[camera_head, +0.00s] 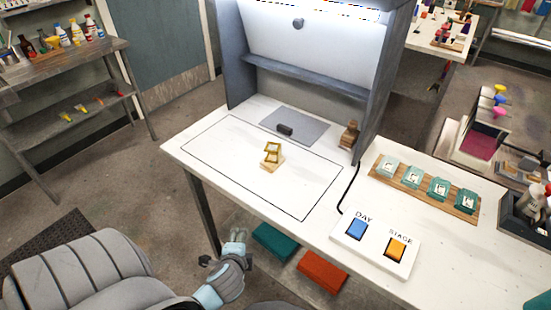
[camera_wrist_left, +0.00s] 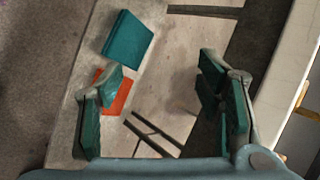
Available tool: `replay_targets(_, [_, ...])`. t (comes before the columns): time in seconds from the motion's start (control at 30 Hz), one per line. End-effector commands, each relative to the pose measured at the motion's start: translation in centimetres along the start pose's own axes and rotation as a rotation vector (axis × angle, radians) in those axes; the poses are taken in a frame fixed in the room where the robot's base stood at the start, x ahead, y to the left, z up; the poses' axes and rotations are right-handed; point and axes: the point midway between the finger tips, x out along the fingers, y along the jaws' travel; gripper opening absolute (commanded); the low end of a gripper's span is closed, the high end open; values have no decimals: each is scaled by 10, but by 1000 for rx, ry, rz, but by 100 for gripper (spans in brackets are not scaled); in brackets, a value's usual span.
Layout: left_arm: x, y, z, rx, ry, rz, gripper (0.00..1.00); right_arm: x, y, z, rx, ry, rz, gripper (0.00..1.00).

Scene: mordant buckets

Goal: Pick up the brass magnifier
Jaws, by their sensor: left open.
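A brass-coloured folding piece, which looks like the brass magnifier (camera_head: 273,148), stands on a small pale wooden block (camera_head: 272,164). It is inside the black outlined rectangle on the white table (camera_head: 225,140). My left gripper (camera_head: 222,250) is open and empty, low in front of the table's front edge and well apart from the magnifier. The magnifier does not show in that view. My right gripper is not in view.
Teal (camera_head: 274,240) and orange (camera_head: 322,271) boxes lie low beneath the table. A grey mat (camera_head: 296,124) with a small dark block (camera_head: 285,130) lies behind the magnifier. A small wooden figure (camera_head: 349,134) stands right. A button panel (camera_head: 376,245) and wooden rack (camera_head: 388,182) are further right.

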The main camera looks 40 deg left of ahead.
Motion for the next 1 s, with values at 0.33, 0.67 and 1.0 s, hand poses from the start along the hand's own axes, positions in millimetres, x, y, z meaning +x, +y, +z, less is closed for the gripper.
replay_targets(0.33, [-43,-163,-20,927,-218,-567,60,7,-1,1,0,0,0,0])
replay_targets(0.67, [-29,-211,-62,1559,-414,-777,60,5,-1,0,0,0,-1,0])
replay_targets(1.0, [22,-255,-76,1553,-410,-771,60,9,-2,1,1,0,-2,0])
